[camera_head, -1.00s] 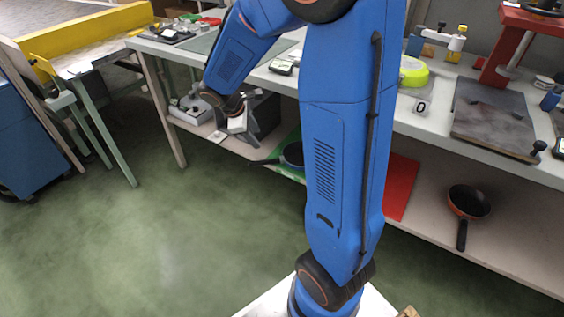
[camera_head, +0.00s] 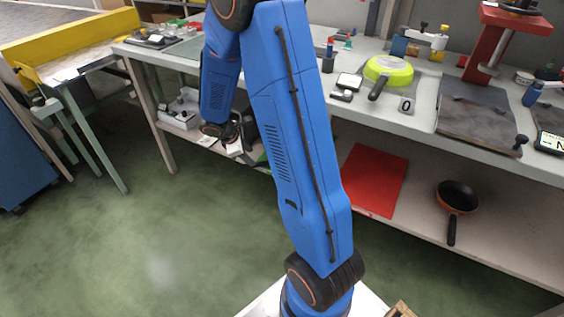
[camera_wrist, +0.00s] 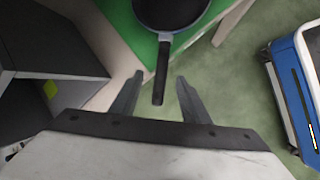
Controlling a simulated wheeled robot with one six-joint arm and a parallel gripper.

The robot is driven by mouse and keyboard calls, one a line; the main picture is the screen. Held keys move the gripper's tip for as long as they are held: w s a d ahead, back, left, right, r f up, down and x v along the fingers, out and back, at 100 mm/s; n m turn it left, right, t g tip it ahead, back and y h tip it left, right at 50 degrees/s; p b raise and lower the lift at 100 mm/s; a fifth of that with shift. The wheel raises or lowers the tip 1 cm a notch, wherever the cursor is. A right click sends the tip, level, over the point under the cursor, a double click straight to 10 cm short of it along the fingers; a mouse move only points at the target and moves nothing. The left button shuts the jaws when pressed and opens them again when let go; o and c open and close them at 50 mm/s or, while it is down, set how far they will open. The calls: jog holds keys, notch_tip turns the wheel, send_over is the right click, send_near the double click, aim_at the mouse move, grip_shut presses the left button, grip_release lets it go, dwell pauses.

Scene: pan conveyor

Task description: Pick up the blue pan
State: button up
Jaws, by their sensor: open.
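The blue pan (camera_wrist: 199,21) shows at the top of the wrist view, dark inside with a blue rim. It lies on a green mat (camera_wrist: 128,24), its black handle pointing down toward my gripper. My gripper (camera_wrist: 158,80) is open, with one finger on each side of the handle as seen in this view. I cannot tell whether the fingers are at the handle's height. In the head view my gripper (camera_head: 234,148) is small beside the lower shelf, and my arm hides the blue pan.
An orange-red pan (camera_head: 458,196) lies on the lower shelf at right, near a red mat (camera_head: 376,180). A yellow-green pan (camera_head: 389,69) sits on the upper bench (camera_head: 360,113). Open green floor (camera_head: 150,240) lies in front.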

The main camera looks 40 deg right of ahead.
jog(key=shift+a+x, duration=0.15)
jog(key=shift+x, duration=1.55)
jog(key=shift+a+x, duration=0.15)
jog(key=shift+x, duration=1.6)
jog(key=shift+f, duration=0.15)
grip_shut()
